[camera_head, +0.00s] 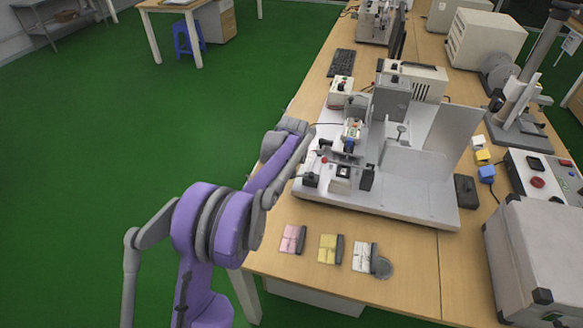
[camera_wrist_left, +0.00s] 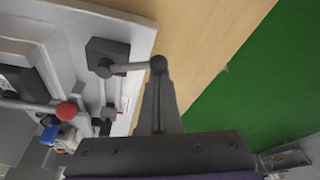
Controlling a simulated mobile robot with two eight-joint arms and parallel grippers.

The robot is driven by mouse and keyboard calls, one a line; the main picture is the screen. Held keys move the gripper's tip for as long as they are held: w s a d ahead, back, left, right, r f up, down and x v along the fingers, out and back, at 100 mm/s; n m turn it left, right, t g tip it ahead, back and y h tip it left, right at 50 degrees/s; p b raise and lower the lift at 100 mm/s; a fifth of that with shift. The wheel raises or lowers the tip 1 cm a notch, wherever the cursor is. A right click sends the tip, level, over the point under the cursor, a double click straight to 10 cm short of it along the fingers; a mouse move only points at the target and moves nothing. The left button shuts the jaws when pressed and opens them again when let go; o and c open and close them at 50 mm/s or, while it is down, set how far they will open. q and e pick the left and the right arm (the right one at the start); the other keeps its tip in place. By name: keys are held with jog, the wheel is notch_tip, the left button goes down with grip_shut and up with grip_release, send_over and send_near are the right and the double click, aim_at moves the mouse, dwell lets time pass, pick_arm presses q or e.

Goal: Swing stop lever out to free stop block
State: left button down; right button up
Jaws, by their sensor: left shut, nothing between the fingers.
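In the left wrist view, a grey lever with a black ball knob (camera_wrist_left: 158,63) reaches right from a dark block (camera_wrist_left: 107,57) at the edge of the white fixture plate. The dark block also shows in the head view (camera_head: 311,180). My left gripper (camera_wrist_left: 158,92) is shut and empty, its narrow dark fingers right at the black knob; whether they touch it I cannot tell. A second rod with a red ball knob (camera_wrist_left: 67,110) lies to the left, also visible in the head view (camera_head: 323,160). No label shows which is the stop lever. My right gripper is out of view.
The white plate (camera_head: 420,208) carries several grey fixtures and upright panels. Pink (camera_head: 290,238), yellow (camera_head: 328,248) and white (camera_head: 361,256) packets lie before it. A large grey box (camera_head: 535,250) stands at right. Left of the table is open green floor.

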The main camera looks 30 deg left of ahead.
pick_arm(q)
jog(key=n, duration=0.1)
jog(key=s+d+n, duration=0.1)
jog(key=n, duration=0.1)
jog(key=shift+s+d+g+y, duration=0.1)
jog(key=shift+s+g+y, duration=0.1)
jog(key=shift+g+y, duration=0.1)
jog(key=shift+s+d+n+g+y+b, duration=0.1)
jog(key=shift+s+d+n+g+b, duration=0.15)
jog(key=shift+d+n, duration=0.45)
jog(key=shift+s+d+n+g+y+b, duration=0.15)
jog(key=shift+s+d+n, duration=0.25)
jog(key=shift+d+n, duration=0.25)
jog(key=shift+s+d+n+g+y+b, duration=0.1)
jog(key=shift+s+d+n+g+b, duration=0.15)
jog(key=shift+d+n, duration=0.45)
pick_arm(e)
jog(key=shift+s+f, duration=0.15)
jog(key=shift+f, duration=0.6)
pick_arm(q)
jog(key=shift+a, duration=0.1)
notch_tip(320, 180, up, 9)
jog(key=a, duration=0.1)
jog(key=shift+f, duration=0.2)
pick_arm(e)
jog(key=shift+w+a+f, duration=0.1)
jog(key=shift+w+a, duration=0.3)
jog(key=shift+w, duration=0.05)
